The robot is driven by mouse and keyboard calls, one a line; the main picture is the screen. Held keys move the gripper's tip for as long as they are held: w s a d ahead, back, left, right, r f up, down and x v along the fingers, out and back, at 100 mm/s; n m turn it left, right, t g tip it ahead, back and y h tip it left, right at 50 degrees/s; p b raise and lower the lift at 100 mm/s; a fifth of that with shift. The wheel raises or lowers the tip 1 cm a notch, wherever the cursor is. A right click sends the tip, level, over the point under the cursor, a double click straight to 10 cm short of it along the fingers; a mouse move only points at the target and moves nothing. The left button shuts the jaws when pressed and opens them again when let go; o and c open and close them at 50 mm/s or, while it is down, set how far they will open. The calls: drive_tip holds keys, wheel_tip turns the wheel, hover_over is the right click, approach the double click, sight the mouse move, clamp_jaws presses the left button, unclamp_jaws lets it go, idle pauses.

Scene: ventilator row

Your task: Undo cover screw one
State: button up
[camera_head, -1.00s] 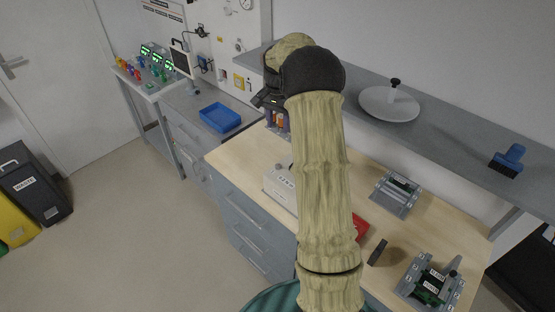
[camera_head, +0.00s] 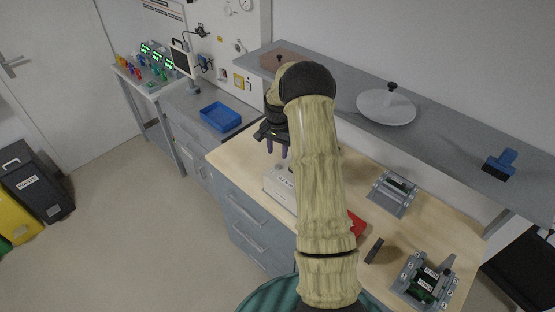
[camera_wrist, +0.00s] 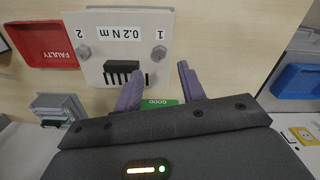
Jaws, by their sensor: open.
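The white ventilator unit (camera_head: 281,184) stands on the wooden bench in the head view, partly hidden by my arm. In the wrist view its cover (camera_wrist: 127,22) reads "0.2 N m" upside down, with a black ribbed part on its face. A grey screw (camera_wrist: 157,53) sits beside the "1" and another screw (camera_wrist: 84,52) beside the "2". My gripper (camera_wrist: 160,70) is open and empty, its purple fingers pointing at the cover's edge on the screw one side. In the head view my gripper (camera_head: 277,149) hangs above and behind the unit.
A blue tray (camera_head: 220,117) stands on the left counter. A grey shelf (camera_head: 440,140) runs along the wall behind my arm. Grey fixtures (camera_head: 394,194) stand on the bench's right.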

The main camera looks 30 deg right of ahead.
sight(278, 166)
wheel_tip(278, 166, down, 6)
drive_tip(key=shift+f+p, duration=0.25)
drive_tip(key=shift+p, duration=0.7)
clamp_jaws()
